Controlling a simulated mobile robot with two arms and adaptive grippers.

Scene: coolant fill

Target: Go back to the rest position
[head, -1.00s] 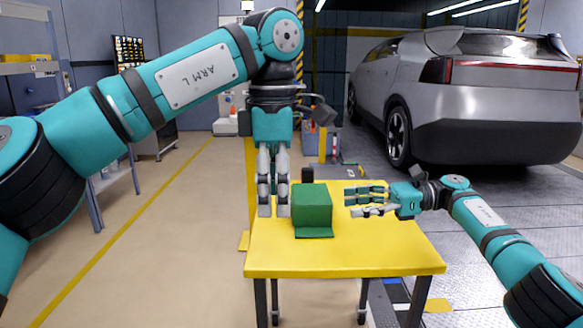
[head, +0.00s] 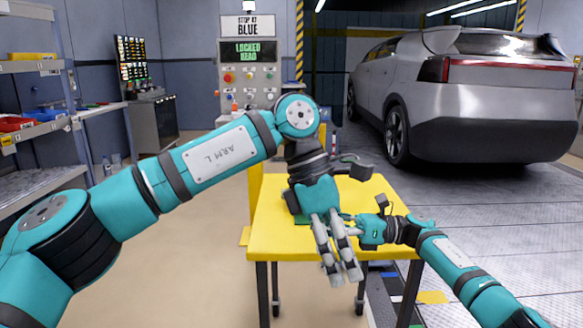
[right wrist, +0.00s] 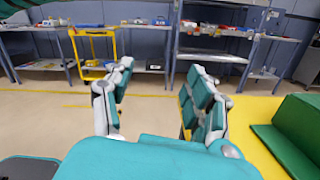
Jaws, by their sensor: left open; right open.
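My left gripper (head: 346,278) hangs open and empty, fingers pointing down, over the front of the yellow table (head: 275,238) in the head view. It hides most of the green block; a green sliver (head: 303,220) shows beside it. My right gripper comes in from the right; in the head view its fingers are largely hidden behind the left one. In the right wrist view the right gripper (right wrist: 157,100) is open with nothing between its fingers. The green block (right wrist: 298,122) stands on the table at that view's right edge, apart from the fingers.
A grey car (head: 470,100) stands behind right. Shelves (head: 30,130) line the left. A yellow cart (right wrist: 92,50) shows in the right wrist view. Floor left of the table is clear.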

